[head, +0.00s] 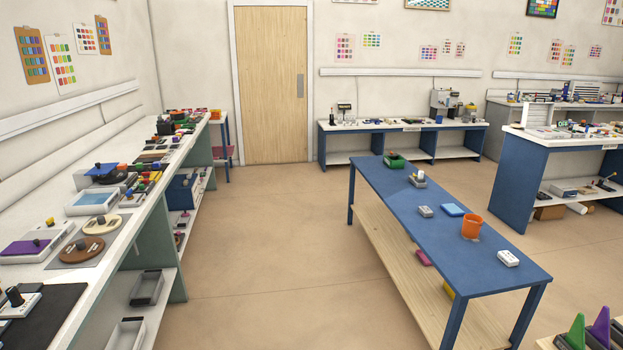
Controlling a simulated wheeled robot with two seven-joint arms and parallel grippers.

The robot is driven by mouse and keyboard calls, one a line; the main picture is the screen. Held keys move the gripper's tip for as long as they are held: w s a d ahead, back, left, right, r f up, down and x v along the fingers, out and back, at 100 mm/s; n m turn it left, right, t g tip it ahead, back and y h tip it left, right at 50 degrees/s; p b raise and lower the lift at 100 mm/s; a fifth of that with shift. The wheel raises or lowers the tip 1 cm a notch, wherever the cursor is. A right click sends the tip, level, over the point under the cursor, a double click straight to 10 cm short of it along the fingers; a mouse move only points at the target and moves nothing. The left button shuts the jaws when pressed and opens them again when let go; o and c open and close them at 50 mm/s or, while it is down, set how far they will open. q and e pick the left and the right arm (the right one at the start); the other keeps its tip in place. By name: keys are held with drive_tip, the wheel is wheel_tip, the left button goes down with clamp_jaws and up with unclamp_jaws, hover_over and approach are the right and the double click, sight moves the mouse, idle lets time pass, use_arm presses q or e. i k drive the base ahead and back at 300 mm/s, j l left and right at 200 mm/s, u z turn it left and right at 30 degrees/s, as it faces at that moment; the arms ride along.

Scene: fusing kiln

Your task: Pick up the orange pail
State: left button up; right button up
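An orange pail (471,227) stands upright on the blue-topped table (470,262) at the right of the middle of the head view. It is near the table's right edge, between a blue flat item (452,209) and a white block with dark marks (508,258). Nothing is seen touching it. Neither of my grippers shows in this view.
A long white bench (110,230) with many tools runs along the left. Open tan floor (290,260) lies between it and the blue table. A grey box (425,211) and a green item (394,160) also sit on that table. A wooden door (270,85) is at the back.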

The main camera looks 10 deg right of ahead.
sight(472, 227)
drive_tip(key=i+z, duration=0.15)
drive_tip(key=i, duration=0.7)
drive_tip(key=i+j+z, duration=0.2)
drive_tip(key=i, duration=0.6)
